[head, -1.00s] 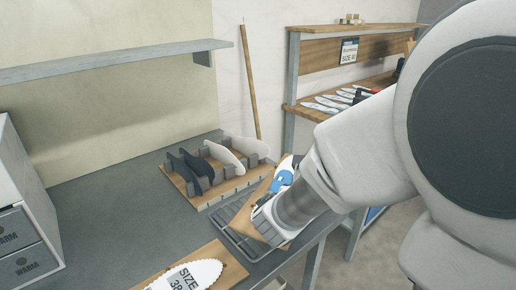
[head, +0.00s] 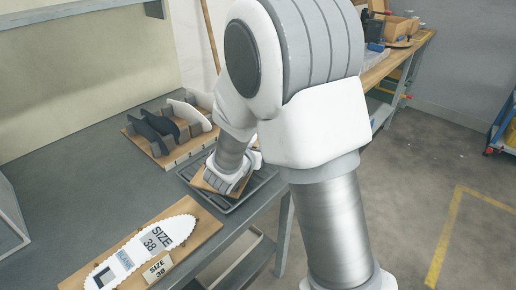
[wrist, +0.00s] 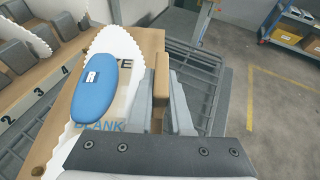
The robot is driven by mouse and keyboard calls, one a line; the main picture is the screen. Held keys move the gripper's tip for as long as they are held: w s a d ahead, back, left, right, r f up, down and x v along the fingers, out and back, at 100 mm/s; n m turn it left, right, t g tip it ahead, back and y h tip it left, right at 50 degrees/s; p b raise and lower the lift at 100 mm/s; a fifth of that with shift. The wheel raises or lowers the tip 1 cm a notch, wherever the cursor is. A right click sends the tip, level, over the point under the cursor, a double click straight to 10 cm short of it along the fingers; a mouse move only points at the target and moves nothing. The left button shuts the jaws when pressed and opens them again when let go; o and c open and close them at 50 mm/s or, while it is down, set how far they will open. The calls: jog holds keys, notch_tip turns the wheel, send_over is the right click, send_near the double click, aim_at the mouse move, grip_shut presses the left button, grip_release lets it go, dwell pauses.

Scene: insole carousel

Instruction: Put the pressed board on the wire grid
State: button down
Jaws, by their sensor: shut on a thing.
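The pressed board is a wooden board (wrist: 68,138) with a white scalloped blank and a blue pad (wrist: 92,82) marked R on top. In the wrist view my gripper (wrist: 161,92) is shut on a raised wooden grip of this board. In the head view my gripper (head: 226,180) and arm cover most of the board, and only a small wooden edge (head: 207,186) shows. The wire grid (wrist: 205,72) lies beneath and beside the board in the wrist view. Its dark frame also shows in the head view (head: 250,190). I cannot tell whether the board touches the grid.
A wooden rack (head: 184,150) with upright dark and white insoles stands behind the grid. A second board (head: 200,222) with a white SIZE 38 blank marked L lies at the front. The table edge runs close to the grid's right side.

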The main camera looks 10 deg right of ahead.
jog(key=shift+r, duration=0.15)
jog(key=c, duration=1.3)
grip_release()
jog(key=shift+f, duration=0.25)
jog(key=o, duration=0.5)
jog(key=shift+c, duration=0.2)
jog(key=shift+r, duration=0.1)
